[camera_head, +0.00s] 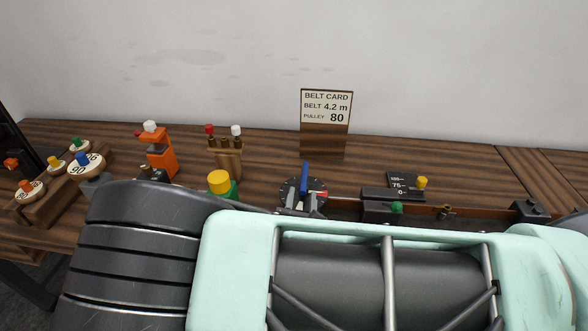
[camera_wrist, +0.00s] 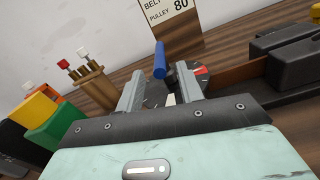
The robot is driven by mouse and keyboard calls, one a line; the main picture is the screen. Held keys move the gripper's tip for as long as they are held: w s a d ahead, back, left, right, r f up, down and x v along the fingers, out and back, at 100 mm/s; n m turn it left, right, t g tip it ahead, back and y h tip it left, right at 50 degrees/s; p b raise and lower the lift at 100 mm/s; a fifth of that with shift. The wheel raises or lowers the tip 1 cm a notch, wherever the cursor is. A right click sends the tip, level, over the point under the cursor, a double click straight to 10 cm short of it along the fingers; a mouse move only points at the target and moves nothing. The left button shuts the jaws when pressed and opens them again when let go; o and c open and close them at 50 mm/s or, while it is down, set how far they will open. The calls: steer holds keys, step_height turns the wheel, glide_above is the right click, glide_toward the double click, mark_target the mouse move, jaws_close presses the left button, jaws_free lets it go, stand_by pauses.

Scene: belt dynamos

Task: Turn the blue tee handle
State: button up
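The blue tee handle (camera_head: 304,177) stands up at a dark round dial (camera_head: 318,187) with a red mark, on the wooden bench. In the wrist view the blue tee handle (camera_wrist: 159,60) shows as a bar between and beyond my fingertips, and the dial's red mark (camera_wrist: 201,71) is to its right. My gripper (camera_wrist: 156,82) is open, with its two grey fingers apart, one on each side of the handle's line. I cannot tell whether either finger touches it. My arm hides the front of the bench in the head view.
A green block with a yellow top (camera_head: 219,183) and a wooden holder with red and white knobs (camera_head: 226,155) stand left of the dial. An orange device (camera_head: 159,155) is further left. A scale with a yellow knob (camera_head: 421,183) is right. The belt card (camera_head: 326,106) stands behind.

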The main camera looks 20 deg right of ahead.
mark_target(304, 184)
steer(key=shift+p+x, duration=0.55)
steer(key=shift+x, duration=1.75)
jaws_close()
steer(key=shift+y, duration=0.3)
steer(key=n+y, duration=0.1)
steer(key=y, duration=0.1)
steer(key=d+n+t+y, duration=0.1)
steer(key=n+y, duration=0.1)
steer(key=y, duration=0.1)
steer(key=n+y, duration=0.2)
steer(key=shift+s+d+f+t+b, duration=0.2)
steer(key=shift+d+t+b, duration=0.1)
steer(key=shift+b, duration=0.1)
steer(key=shift+w+d+r+n+g+y+b, duration=0.15)
steer(key=shift+n+g+y, duration=0.1)
steer(key=shift+n+y, duration=0.7)
steer(key=shift+s+d+f+n+g+y+b, duration=0.15)
steer(key=shift+n+y, duration=0.35)
steer(key=shift+y, duration=0.8)
steer(key=shift+w+d+r+n+g+y+b, duration=0.15)
steer(key=shift+n+g+y, duration=0.15)
steer(key=shift+n+y, duration=0.65)
steer(key=shift+y, duration=0.4)
